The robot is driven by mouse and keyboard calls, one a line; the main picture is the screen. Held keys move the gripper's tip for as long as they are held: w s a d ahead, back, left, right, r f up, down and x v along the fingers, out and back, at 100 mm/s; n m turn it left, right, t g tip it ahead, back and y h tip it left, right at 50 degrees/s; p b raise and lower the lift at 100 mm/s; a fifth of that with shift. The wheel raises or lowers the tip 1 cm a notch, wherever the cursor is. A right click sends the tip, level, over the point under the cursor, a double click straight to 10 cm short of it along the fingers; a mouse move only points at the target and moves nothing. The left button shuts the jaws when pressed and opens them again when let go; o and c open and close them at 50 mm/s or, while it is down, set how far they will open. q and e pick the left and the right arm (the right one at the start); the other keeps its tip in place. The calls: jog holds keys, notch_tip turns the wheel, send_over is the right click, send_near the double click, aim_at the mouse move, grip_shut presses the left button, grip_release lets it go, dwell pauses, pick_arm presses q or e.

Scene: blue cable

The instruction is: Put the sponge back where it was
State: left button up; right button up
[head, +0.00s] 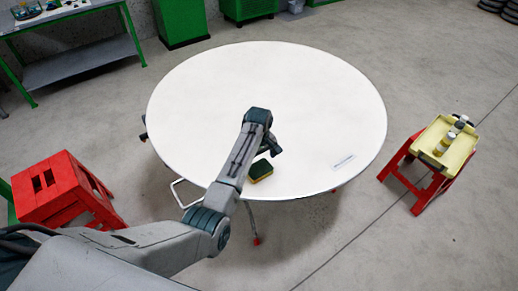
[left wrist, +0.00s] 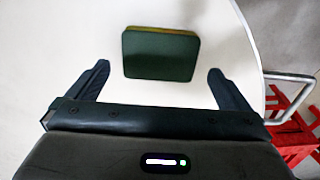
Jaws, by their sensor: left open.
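The sponge (head: 261,171), yellow with a dark green face, lies on the white round table (head: 320,90) near its front edge. In the left wrist view the sponge (left wrist: 160,56) shows its green face, with a thin yellow strip along its far edge. My left gripper (left wrist: 157,84) is open, its two fingers apart on either side of the near part of the sponge in that view, and holds nothing. In the head view my left gripper (head: 272,147) is over the table beside the sponge, partly hidden by its own arm. My right gripper is not in view.
A small white label (head: 343,161) lies near the table's right front edge. A red stool (head: 62,190) stands at left. Most of the tabletop is bare.

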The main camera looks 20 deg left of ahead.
aim_at(259, 168)
pick_arm(q)
notch_tip(259, 168, up, 8)
jog(key=b, duration=0.1)
jog(key=shift+r, duration=0.15)
